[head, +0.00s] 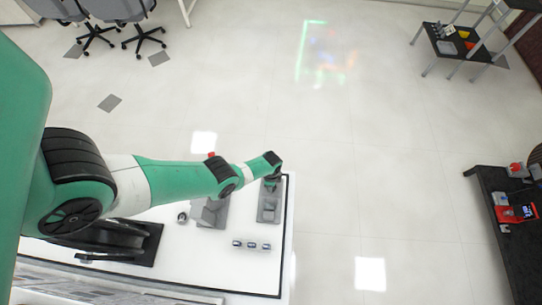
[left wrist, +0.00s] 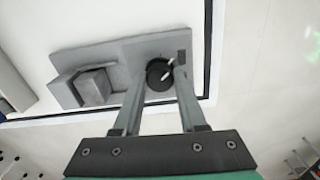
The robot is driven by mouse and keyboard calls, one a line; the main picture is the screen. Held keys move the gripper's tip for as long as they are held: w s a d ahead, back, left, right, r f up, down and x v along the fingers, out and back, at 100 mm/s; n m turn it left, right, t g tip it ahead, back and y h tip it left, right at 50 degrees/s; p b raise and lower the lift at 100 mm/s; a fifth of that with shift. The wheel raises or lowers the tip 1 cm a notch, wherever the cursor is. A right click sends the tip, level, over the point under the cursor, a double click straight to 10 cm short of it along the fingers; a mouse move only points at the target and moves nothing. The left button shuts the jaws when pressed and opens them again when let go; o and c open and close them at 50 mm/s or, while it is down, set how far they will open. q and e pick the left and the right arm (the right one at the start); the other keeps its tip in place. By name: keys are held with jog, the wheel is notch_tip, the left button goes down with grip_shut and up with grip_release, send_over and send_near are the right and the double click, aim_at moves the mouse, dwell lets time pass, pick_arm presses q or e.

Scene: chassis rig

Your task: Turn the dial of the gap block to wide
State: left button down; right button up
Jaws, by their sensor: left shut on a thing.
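The gap block is a grey plate (head: 268,212) near the right edge of the white table in the head view. In the left wrist view the plate (left wrist: 125,54) carries a raised grey block (left wrist: 95,88) at the left and a round black dial (left wrist: 157,84) with white marks at the right. My left gripper (head: 272,182) is over the far end of the plate. In the left wrist view its two fingers (left wrist: 160,78) reach either side of the dial and are shut on it. The dial's setting cannot be read. My right gripper is not in view.
Beside the gap block on the white table (head: 225,268) stand another grey fixture (head: 208,212) and a small round part (head: 182,217). Several small grey pieces (head: 252,245) lie in a row in front. A dark table (head: 500,250) stands far right, with open floor between.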

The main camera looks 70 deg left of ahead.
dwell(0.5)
pick_arm(q)
jog(key=shift+c, duration=2.3)
grip_release()
jog(key=shift+r, duration=0.1)
notch_tip(320, 180, up, 11)
jog(key=p, duration=1.1)
jog(key=shift+r+p, duration=0.2)
jog(key=shift+p, duration=0.15)
